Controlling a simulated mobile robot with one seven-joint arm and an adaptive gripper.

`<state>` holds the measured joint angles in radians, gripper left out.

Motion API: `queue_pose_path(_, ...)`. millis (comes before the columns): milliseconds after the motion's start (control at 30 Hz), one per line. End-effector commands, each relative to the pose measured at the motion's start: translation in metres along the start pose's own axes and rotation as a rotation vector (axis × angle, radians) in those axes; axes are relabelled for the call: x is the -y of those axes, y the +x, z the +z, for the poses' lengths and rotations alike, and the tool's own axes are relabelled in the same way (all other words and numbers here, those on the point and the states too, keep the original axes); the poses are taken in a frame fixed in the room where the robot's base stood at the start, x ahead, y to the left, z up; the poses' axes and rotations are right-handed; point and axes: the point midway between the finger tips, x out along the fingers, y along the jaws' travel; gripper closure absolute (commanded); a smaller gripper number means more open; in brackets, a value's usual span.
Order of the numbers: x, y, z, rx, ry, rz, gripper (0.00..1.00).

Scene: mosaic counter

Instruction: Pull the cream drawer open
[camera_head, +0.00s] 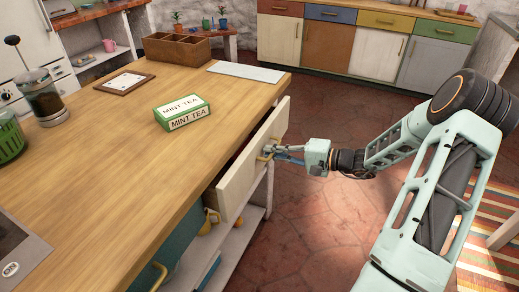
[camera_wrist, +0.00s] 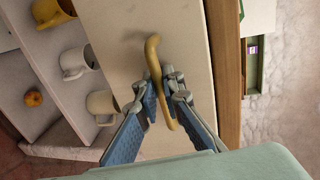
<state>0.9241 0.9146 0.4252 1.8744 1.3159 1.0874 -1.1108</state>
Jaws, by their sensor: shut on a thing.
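The cream drawer (camera_head: 237,178) is in the side of the wooden counter and stands out from it, partly open. Its front also fills the middle of the wrist view (camera_wrist: 125,30). A brass handle (camera_wrist: 153,58) is on its front. My gripper (camera_wrist: 163,98) is shut on this handle, with a blue-padded finger on each side of it. In the head view my gripper (camera_head: 275,153) meets the drawer front from the right. The inside of the drawer is mostly hidden in the head view.
A mint tea box (camera_head: 182,113), a wooden caddy (camera_head: 176,47) and a French press (camera_head: 44,98) stand on the counter (camera_head: 110,165). Mugs (camera_wrist: 73,62) sit on the open shelves beside the drawer. A teal drawer (camera_head: 178,248) is nearer.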

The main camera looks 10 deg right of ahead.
Motion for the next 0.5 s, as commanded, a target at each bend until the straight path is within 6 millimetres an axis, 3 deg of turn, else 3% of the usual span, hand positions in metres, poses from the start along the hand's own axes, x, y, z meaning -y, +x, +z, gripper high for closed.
queue_pose_path(500,-0.031,-0.140,-0.001,-0.005,0.001,0.002,1.00)
